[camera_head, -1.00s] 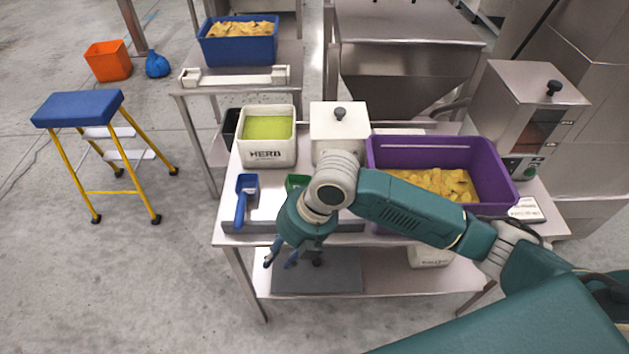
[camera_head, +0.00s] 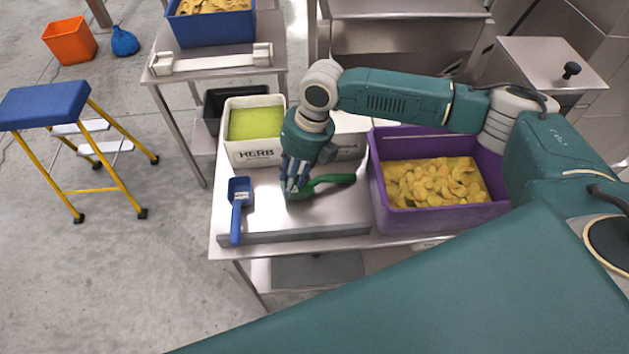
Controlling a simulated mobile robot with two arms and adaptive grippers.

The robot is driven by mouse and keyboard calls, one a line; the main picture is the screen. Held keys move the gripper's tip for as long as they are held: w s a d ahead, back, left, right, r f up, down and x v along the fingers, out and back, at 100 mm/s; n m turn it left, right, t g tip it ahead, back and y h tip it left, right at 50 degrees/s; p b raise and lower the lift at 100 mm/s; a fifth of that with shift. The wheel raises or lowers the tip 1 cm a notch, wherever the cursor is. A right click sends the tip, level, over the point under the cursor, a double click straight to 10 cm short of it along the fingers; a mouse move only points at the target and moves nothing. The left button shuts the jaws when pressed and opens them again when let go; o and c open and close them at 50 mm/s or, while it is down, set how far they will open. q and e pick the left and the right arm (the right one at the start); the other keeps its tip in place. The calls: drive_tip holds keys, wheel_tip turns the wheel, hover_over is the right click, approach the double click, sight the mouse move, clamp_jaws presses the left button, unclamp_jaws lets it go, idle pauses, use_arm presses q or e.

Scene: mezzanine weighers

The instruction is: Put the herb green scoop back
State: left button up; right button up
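The herb green scoop (camera_head: 331,181) lies on the steel tray (camera_head: 272,215), its handle pointing right. Its left end is partly hidden by my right gripper (camera_head: 292,188). The gripper's fingers point down at that end, touching or just above it. I cannot tell whether they are closed on it. The white tub marked HERB (camera_head: 253,158), filled with green material, stands behind and left of the gripper. My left gripper is out of view.
A blue scoop (camera_head: 240,200) lies left on the tray. A purple crate (camera_head: 440,217) of yellow chips stands to the right. My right arm hides most of a white container behind it. A black bin (camera_head: 216,104) and blue step stool (camera_head: 45,103) are at the left.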

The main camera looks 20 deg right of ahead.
drive_tip(key=x, duration=0.1)
drive_tip(key=p+x, duration=0.1)
drive_tip(key=x, duration=0.1)
drive_tip(key=p+x, duration=0.1)
drive_tip(key=shift+w+a+f, duration=0.15)
drive_tip(key=shift+w+a, duration=0.15)
drive_tip(key=shift+a, duration=0.05)
drive_tip(key=shift+a+f, duration=0.1)
drive_tip(key=shift+f, duration=0.3)
drive_tip(key=shift+w, duration=0.1)
clamp_jaws()
